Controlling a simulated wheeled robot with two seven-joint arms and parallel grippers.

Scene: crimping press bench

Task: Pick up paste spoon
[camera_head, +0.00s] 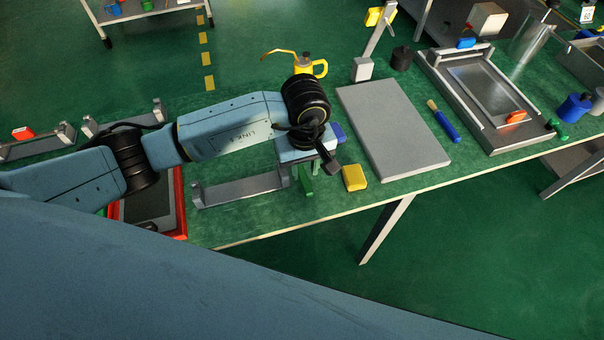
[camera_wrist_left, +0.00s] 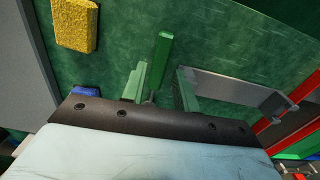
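A green-handled tool with a thin grey neck, which looks like the paste spoon (camera_wrist_left: 161,58), shows between my left gripper's fingers in the left wrist view. Its far end is hidden behind the wrist edge. My left gripper (camera_wrist_left: 160,88) points down with its two fingers apart, one on each side of the tool, and a gap shows on at least the right side. In the head view the left gripper (camera_head: 306,172) is over the front edge area of the bench, and its green parts (camera_head: 306,184) are partly hidden by my wrist. My right gripper is in neither view.
A yellow sponge-like block (camera_head: 354,178) lies just right of the gripper. Beyond are a grey plate (camera_head: 395,128), a blue-handled tool (camera_head: 446,126) and a framed press tray (camera_head: 485,95). A grey rack (camera_head: 240,190) and red-edged tray (camera_head: 180,200) stand left.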

